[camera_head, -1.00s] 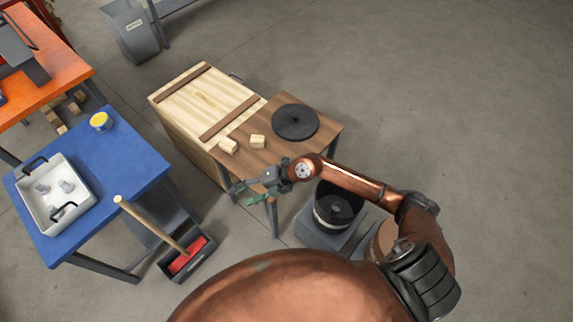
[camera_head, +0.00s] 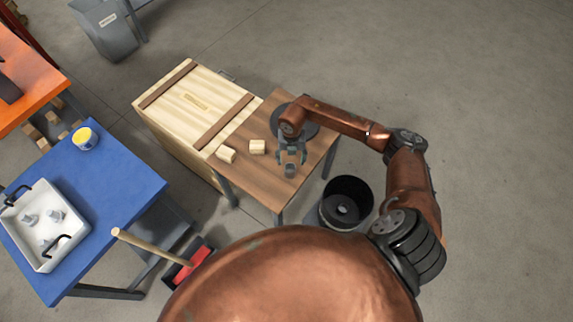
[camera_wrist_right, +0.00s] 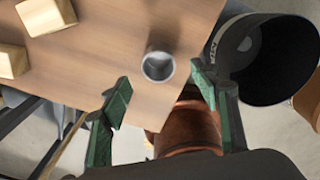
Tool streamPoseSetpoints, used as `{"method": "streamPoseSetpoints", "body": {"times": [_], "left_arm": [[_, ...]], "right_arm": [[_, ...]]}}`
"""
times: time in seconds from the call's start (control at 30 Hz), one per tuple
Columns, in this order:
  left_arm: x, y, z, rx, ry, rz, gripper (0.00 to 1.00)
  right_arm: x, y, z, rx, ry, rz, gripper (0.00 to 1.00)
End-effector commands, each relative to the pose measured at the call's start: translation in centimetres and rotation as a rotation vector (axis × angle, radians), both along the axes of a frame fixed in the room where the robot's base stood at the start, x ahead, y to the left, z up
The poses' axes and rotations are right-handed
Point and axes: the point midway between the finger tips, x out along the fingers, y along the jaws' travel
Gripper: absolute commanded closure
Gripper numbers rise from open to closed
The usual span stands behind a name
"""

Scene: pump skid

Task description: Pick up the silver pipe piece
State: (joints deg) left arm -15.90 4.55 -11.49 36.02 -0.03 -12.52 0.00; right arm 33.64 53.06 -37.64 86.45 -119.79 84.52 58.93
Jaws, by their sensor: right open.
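The silver pipe piece (camera_wrist_right: 157,67) is a short round tube with an open end facing up. It stands on the brown wooden table (camera_wrist_right: 110,75), close to the table's edge. In the head view the piece (camera_head: 291,170) shows small and grey just at the fingertips of my right gripper (camera_head: 291,159). In the right wrist view the right gripper (camera_wrist_right: 161,92) is open, its green-padded fingers apart. The pipe piece appears between and slightly beyond the fingertips, with nothing held. My left gripper is out of view.
Two pale wooden blocks (camera_head: 226,154) (camera_head: 257,147) and a dark round disc (camera_head: 308,120) are on the brown table. A black bucket (camera_head: 346,203) stands on the floor beside it. A wooden crate (camera_head: 190,105) adjoins the table; a white tray (camera_head: 71,258) with grey pieces sits on the blue table (camera_head: 120,180).

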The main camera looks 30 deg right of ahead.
Motion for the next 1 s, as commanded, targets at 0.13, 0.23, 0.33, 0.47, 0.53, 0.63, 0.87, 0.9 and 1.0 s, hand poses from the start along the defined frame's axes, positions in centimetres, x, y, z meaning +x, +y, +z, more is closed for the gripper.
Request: {"method": "streamPoseSetpoints", "body": {"times": [0.13, 0.23, 0.33, 0.47, 0.53, 0.63, 0.87, 0.9, 1.0], "left_arm": [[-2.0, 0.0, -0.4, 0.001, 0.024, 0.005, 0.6], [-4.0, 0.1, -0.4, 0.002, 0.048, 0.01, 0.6], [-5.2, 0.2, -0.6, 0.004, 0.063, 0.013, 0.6], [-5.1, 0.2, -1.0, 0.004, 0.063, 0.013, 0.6], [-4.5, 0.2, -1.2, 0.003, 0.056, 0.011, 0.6], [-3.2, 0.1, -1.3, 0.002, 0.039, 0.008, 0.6], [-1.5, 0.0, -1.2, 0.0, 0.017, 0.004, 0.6], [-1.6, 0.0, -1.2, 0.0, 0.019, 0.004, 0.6], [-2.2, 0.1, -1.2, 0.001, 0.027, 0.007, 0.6]], "right_arm": [[-0.4, -0.4, -1.8, 0.0, 0.004, -0.009, 0.44], [-0.5, -0.6, -2.5, 0.0, 0.002, -0.014, 0.44], [-0.5, -0.4, -3.4, 0.002, 0.003, -0.015, 0.44], [-0.3, 0.1, -5.3, 0.003, 0.004, -0.014, 0.44], [-0.2, 0.1, -6.4, 0.002, 0.003, -0.014, 0.44], [-0.2, 0.1, -7.2, 0.001, 0.002, -0.013, 0.44], [-0.1, 0.2, -7.3, 0.001, 0.0, -0.01, 0.45], [-0.1, 0.2, -7.3, 0.001, 0.0, -0.01, 0.47], [-0.1, 0.3, -7.3, 0.001, 0.0, -0.009, 0.54]]}}
